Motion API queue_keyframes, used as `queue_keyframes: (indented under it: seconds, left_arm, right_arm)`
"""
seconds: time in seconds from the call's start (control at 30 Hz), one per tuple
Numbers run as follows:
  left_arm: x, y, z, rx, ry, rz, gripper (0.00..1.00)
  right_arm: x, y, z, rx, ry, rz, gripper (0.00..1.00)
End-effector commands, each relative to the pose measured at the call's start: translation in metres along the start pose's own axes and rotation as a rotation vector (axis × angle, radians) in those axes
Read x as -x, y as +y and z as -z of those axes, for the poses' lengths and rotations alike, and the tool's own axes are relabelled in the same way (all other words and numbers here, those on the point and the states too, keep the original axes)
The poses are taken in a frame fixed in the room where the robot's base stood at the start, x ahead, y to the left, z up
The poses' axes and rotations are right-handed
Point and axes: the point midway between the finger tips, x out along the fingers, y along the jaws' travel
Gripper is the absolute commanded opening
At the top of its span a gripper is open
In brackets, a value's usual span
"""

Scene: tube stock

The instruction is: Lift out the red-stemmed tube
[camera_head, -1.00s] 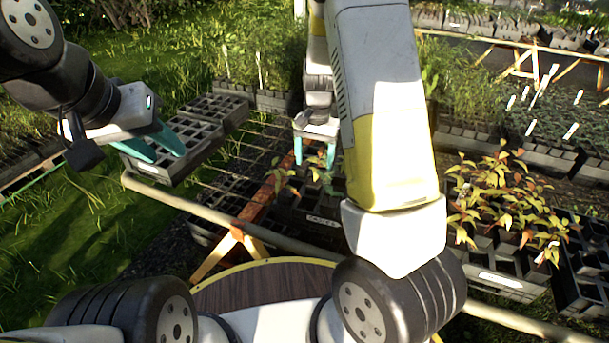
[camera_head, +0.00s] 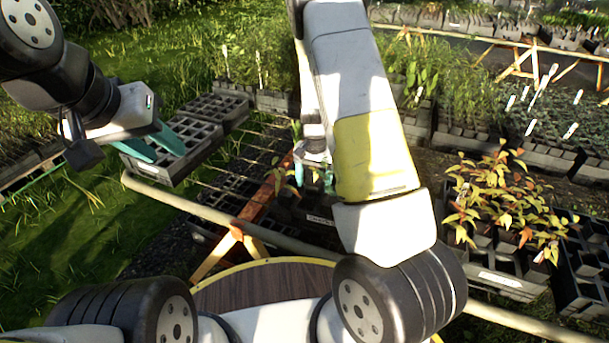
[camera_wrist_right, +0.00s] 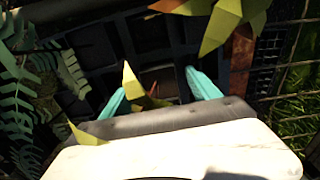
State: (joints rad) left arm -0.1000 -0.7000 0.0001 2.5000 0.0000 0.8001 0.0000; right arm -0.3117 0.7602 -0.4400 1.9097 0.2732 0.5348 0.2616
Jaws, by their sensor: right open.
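My right gripper (camera_head: 313,175) is open, low over a dark cell tray (camera_head: 318,219) with a white label on its front. In the right wrist view its teal fingers (camera_wrist_right: 158,93) point into the tray's cells, apart. A yellow-green leaf (camera_wrist_right: 132,82) with a reddish stem (camera_wrist_right: 152,92) shows between them; its tube is hidden. A larger leafy seedling (camera_wrist_right: 222,20) stands beyond the fingers. In the head view, leaves (camera_head: 283,187) show just left of this gripper. My left gripper (camera_head: 160,146) is open and empty, near a grey cell tray (camera_head: 190,158).
A wire-mesh bench top (camera_head: 240,160) with a pale front rail (camera_head: 180,204) lies left of the dark tray. Fern-like foliage (camera_wrist_right: 30,75) crowds the wrist view's left side. Yellow-red plants (camera_head: 495,205) stand in trays at right. My right arm covers part of the bench.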

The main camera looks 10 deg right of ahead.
Motion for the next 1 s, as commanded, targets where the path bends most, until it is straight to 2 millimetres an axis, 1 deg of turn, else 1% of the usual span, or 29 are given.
queue_keyframes:
  seconds: [0.03,0.1,0.17,0.2,0.27,0.3,0.37,0.77,0.87,1.0]
  left_arm:
    - [0.0,0.0,0.0,0.0,0.0,0.0,0.36]
    - [0.0,0.0,0.0,0.0,0.0,0.0,0.36]
    - [0.0,0.0,0.0,0.0,0.0,0.0,0.36]
    - [0.0,0.0,0.0,0.0,0.0,0.0,0.36]
    - [0.0,0.0,0.0,0.0,0.0,0.0,0.36]
    - [0.0,0.0,0.0,0.0,0.0,0.0,0.36]
    - [0.0,0.0,0.0,0.0,0.0,0.0,0.36]
    - [0.0,0.0,0.0,0.0,0.0,0.0,0.36]
    - [0.0,0.0,0.0,0.0,0.0,0.0,0.36]
    - [0.0,0.0,0.0,0.0,0.0,0.0,0.36]
  right_arm:
    - [0.0,0.0,0.0,0.0,0.0,0.0,0.65]
    - [0.0,0.0,0.0,0.0,0.0,0.0,0.51]
    - [0.0,0.0,0.0,0.0,0.0,0.0,0.39]
    - [0.0,0.0,0.0,0.0,0.0,0.0,0.31]
    - [0.0,0.0,0.0,0.001,0.0,0.0,0.19]
    - [0.0,0.0,0.0,0.001,0.0,0.0,0.12]
    - [0.0,0.0,0.0,0.001,0.0,0.0,0.0]
    - [0.002,0.0,0.0,0.001,0.0,0.0,0.0]
    - [0.006,-0.001,0.0,0.001,0.001,0.001,0.0]
    - [0.021,-0.001,0.001,0.003,0.003,0.002,0.0]
